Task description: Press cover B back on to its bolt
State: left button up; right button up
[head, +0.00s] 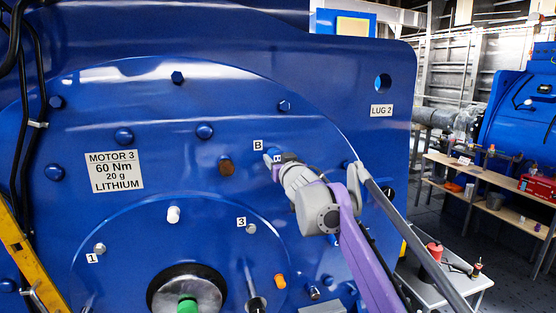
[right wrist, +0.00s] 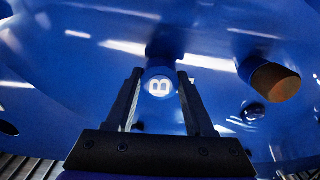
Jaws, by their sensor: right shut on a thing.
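Cover B (head: 277,158) is a small blue cap at the motor's blue face, just right of the white "B" label (head: 257,145). In the right wrist view, cover B (right wrist: 159,86) shows its end marked with a white B, between the two dark fingers. My right gripper (right wrist: 158,84) is shut on it; the gripper also shows in the head view (head: 274,160), close to the face. The bolt is hidden behind the cover and fingers, so I cannot tell whether the cover touches it or is seated. My left gripper is out of view.
A brown bolt head (head: 225,166) stands left of the cover and also shows in the right wrist view (right wrist: 275,83). Several blue bolt heads dot the face. A yellow rail (head: 25,258) is at left; a small table (head: 455,285) stands right.

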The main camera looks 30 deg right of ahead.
jog(key=shift+x, duration=0.8)
jog(key=o, duration=1.4)
jog(key=b+v, duration=0.2)
jog(key=v, duration=0.8)
jog(key=shift+s+a, duration=0.1)
jog(key=shift+s, duration=0.3)
